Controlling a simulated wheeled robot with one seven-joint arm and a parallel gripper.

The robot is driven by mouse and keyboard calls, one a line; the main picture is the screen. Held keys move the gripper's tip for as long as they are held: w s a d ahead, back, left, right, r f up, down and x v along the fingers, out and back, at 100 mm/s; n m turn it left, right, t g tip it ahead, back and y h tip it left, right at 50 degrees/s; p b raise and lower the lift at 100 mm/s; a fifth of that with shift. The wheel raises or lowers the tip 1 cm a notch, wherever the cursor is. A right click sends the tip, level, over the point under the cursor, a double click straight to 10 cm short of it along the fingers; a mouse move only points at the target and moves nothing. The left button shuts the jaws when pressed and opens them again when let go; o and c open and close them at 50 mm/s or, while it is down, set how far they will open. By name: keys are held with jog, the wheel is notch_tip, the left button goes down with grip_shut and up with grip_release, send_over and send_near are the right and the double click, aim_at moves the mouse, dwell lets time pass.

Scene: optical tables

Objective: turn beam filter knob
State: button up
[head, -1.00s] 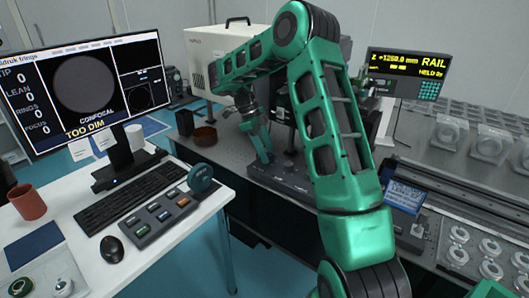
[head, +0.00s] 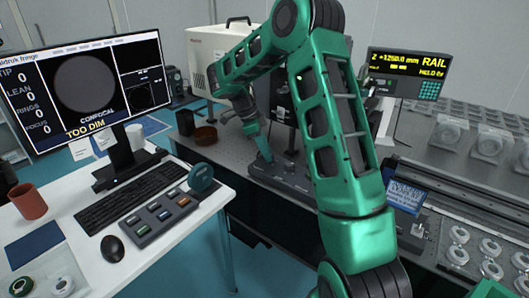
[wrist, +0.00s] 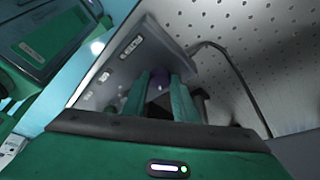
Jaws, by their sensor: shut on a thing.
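My gripper (head: 263,152) reaches down onto a dark grey control box (head: 290,178) on the perforated optical table. In the wrist view the two green fingers of my gripper (wrist: 160,100) stand on either side of a small dark purplish knob (wrist: 157,84), and are shut on it. The knob's lower part is hidden by the fingers and palm. The control box also shows in the wrist view (wrist: 115,66), with a small label whose text is too small to read. The monitor (head: 85,90) shows a grey disc with "CONFOCAL" and "TOO DIM".
A white desk (head: 190,235) at the left holds a keyboard, mouse, button box and red mug (head: 31,202). A yellow rail display (head: 409,63) and several round mounts are at the right. A dark cable curves beside the box.

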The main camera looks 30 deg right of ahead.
jog(key=n+t, duration=0.1)
jog(key=n, duration=0.2)
jog(key=shift+s+r+n+h, duration=0.1)
jog(key=shift+n+h, duration=0.2)
jog(key=shift+s+n+t, duration=0.1)
jog(key=shift+n+t, duration=0.9)
jog(key=shift+n, duration=0.9)
jog(key=o, duration=1.1)
jog(key=shift+c, duration=0.2)
jog(key=v, duration=1)
jog(key=shift+a+r, duration=0.2)
jog(key=shift+r, duration=0.05)
